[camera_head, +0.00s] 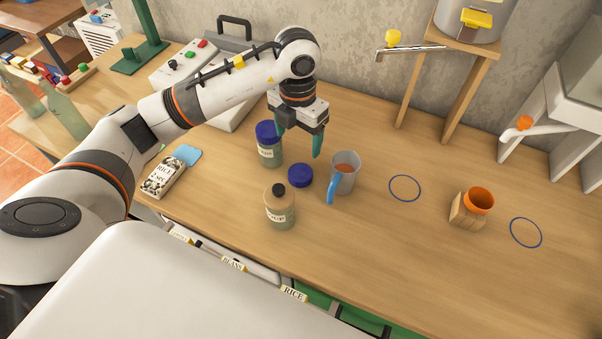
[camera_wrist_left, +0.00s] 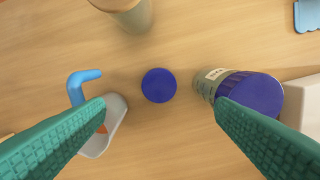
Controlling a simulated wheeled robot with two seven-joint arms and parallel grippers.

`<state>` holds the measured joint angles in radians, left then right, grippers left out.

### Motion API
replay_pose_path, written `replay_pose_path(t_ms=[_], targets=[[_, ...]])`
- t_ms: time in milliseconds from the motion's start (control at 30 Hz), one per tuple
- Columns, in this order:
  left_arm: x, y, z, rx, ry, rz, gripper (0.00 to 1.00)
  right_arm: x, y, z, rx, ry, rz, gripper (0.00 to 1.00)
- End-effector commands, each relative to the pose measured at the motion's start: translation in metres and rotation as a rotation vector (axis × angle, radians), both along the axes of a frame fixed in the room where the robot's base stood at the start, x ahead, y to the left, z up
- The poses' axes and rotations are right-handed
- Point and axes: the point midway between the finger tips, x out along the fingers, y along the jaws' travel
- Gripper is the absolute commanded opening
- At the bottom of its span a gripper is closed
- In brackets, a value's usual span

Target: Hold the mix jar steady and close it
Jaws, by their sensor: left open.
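My left gripper (camera_head: 299,142) is open and empty, pointing down above the table. A loose blue lid (camera_head: 300,175) lies flat on the wood below it; in the left wrist view the lid (camera_wrist_left: 158,85) shows between the fingers. A jar with a blue lid (camera_head: 267,143) stands to its left, and a labelled jar with a tan lid and black knob (camera_head: 280,207) in front. A clear jug with a blue handle (camera_head: 344,172) and orange contents stands to the right. An open orange-rimmed container (camera_head: 479,200) sits in a wooden block. I cannot tell which is the mix jar.
Two blue rings (camera_head: 405,188) (camera_head: 525,232) mark bare table at the right. A control box (camera_head: 180,66) stands behind my left arm, a wooden stand (camera_head: 466,45) at the back.

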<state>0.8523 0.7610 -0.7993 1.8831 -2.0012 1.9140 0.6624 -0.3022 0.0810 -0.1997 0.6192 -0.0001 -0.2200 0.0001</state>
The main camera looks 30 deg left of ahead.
Motion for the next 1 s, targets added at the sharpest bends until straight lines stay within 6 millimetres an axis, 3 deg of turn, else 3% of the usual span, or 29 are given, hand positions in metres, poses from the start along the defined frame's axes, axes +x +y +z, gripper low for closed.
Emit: replay_pose_path(t_ms=[167, 500, 1000], targets=[[-0.001, 0.000, -0.010, 0.000, 0.005, 0.000, 0.79, 0.000, 0.000, 0.004, 0.000, 0.000, 0.000, 0.74], [0.000, -0.001, -0.063, -0.001, 0.003, 0.000, 0.79, 0.001, 0.001, 0.018, 0.001, -0.001, 0.000, 0.74], [0.000, -0.001, -0.076, -0.001, 0.004, 0.001, 0.79, 0.003, 0.002, 0.026, 0.002, -0.004, 0.000, 0.74]])
